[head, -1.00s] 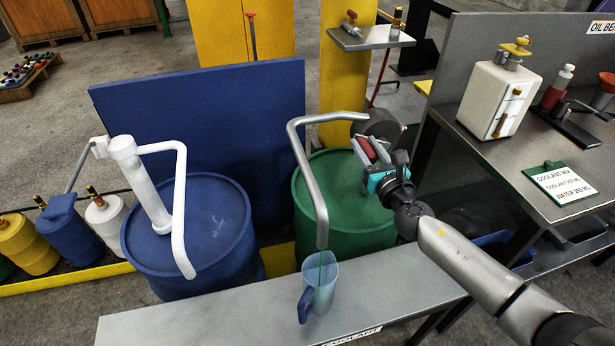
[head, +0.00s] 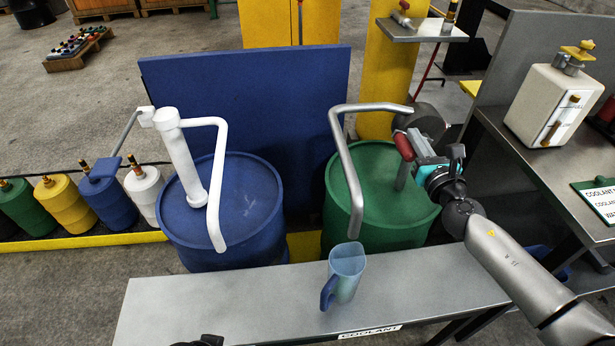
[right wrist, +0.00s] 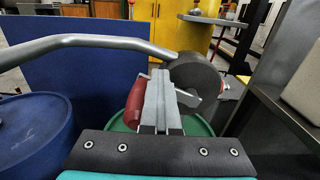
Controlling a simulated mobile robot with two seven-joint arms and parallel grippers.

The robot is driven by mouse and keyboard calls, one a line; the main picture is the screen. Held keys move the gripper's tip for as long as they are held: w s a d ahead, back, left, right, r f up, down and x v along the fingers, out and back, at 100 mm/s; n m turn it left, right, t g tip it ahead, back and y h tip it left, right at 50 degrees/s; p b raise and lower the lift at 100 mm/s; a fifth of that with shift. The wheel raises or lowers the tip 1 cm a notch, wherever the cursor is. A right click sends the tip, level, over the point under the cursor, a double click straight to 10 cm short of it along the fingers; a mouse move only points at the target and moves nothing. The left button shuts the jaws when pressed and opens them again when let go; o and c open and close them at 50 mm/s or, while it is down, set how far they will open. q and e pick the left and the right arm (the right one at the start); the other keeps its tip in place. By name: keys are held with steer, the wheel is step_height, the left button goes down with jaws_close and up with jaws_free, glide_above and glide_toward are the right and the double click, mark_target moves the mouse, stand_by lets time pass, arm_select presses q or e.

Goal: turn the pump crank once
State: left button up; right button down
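The grey rotary pump (head: 428,122) stands on the green drum (head: 372,235), with a bent metal spout (head: 347,165) reaching left and down. The crank's red handle (head: 404,146) is on the near side of the pump. My right gripper (head: 424,160) is right beside the handle. In the right wrist view its fingers (right wrist: 165,100) are together, with the red handle (right wrist: 133,105) just left of them, and I see nothing between them. Whether they touch the handle is unclear. A translucent blue jug (head: 346,272) stands below the spout end. My left gripper's fingers do not show.
The jug is on a grey bench (head: 240,300) with a coolant label (head: 369,332). A blue drum (head: 228,235) with a white pump stands at left. A dark metal table (head: 545,165) with a white canister (head: 555,105) is close on the right.

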steer(key=d+r+p, duration=0.1)
steer(key=d+r, duration=0.1)
steer(key=shift+w+r+p, duration=0.1)
steer(key=shift+r+p, duration=0.25)
steer(key=c, duration=1.5)
jaws_free()
steer(key=shift+a+f, duration=0.1)
steer(key=o, duration=1.5)
